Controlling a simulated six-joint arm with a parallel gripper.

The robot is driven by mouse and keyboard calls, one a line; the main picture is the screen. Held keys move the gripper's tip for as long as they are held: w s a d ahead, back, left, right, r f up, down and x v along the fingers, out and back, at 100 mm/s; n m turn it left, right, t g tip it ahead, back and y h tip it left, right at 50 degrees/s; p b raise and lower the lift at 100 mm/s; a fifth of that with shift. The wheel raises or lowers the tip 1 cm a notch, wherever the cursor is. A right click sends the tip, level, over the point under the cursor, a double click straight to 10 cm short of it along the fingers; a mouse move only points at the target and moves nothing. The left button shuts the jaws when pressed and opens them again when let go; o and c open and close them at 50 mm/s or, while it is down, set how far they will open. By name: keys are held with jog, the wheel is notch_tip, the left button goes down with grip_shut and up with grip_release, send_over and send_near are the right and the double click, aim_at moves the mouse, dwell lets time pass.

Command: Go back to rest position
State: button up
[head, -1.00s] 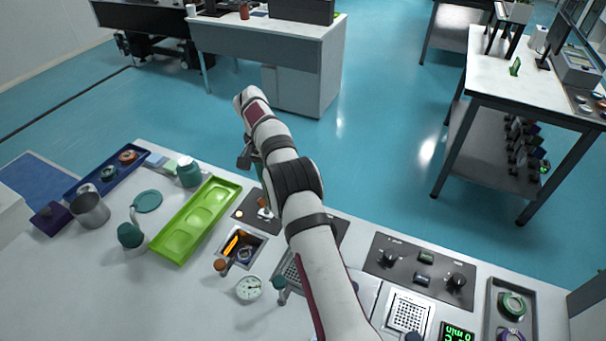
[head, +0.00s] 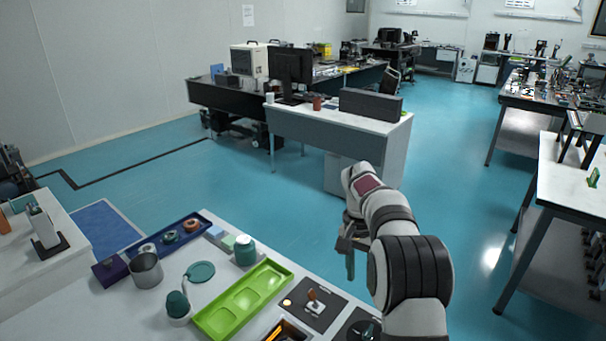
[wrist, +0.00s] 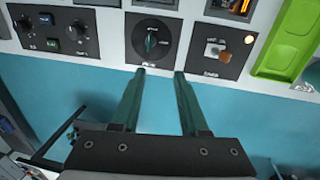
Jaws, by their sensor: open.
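My gripper (wrist: 160,72) is open and empty in the wrist view, its two green fingers apart with nothing between them. The fingertips show against the table's front edge, just below a dark panel with a round knob (wrist: 151,42). In the head view my gripper (head: 350,268) hangs from the raised arm, pointing down past the table's edge over the blue floor. Its fingers look small there and the gap between them is hard to see.
A green tray (head: 206,322), a teal jar (head: 245,251), a metal cup (head: 146,270) and a blue tray (head: 204,219) stand on the near table. A switch panel (wrist: 221,49) lies beside the knob panel. A white desk (head: 300,124) stands beyond open floor.

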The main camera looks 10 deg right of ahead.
jog(key=s+a+r+n, duration=0.1)
jog(key=s+a+r, duration=0.25)
jog(key=s, duration=0.25)
jog(key=s+a+r, duration=0.2)
jog(key=s+r, duration=0.3)
jog(key=s, duration=0.1)
jog(key=s+a+f+n+y, duration=0.1)
jog(key=s+a, duration=0.2)
jog(key=s, duration=0.8)
jog(key=s+a+f+n+y, duration=0.1)
jog(key=s+a, duration=0.3)
jog(key=s, duration=0.8)
jog(key=shift+s+f+t+y, duration=0.15)
jog(key=shift+f+t+y, duration=0.2)
jog(key=shift+f, duration=0.4)
